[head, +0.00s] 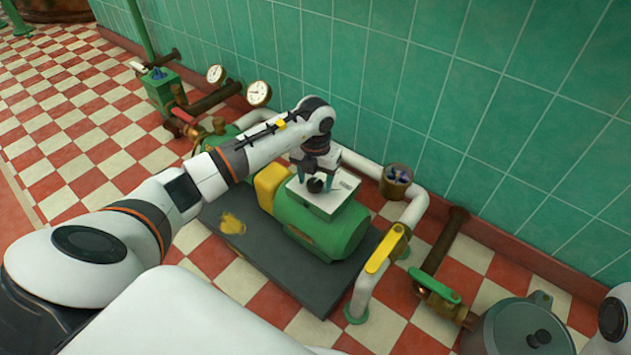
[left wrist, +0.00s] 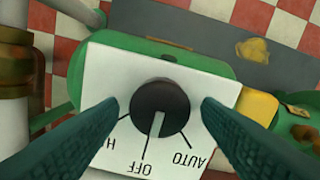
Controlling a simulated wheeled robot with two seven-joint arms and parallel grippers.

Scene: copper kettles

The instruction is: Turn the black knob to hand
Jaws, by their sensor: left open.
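The black knob (left wrist: 160,106) sits on a white switch plate (left wrist: 95,70) on top of the green pump motor (head: 318,228). In the left wrist view its pale pointer line aims at OFF. AUTO stands to one side; the label on the other side shows only an H, the rest hidden by a finger. In the head view the knob (head: 315,185) is small and dark. My left gripper (head: 317,180) is over the plate, open, one finger on each side of the knob, with a visible gap to it on both sides. My right gripper is out of view.
Gauges (head: 258,93) stand behind. A yellow object (head: 232,223) lies on the dark base plate (head: 290,280).

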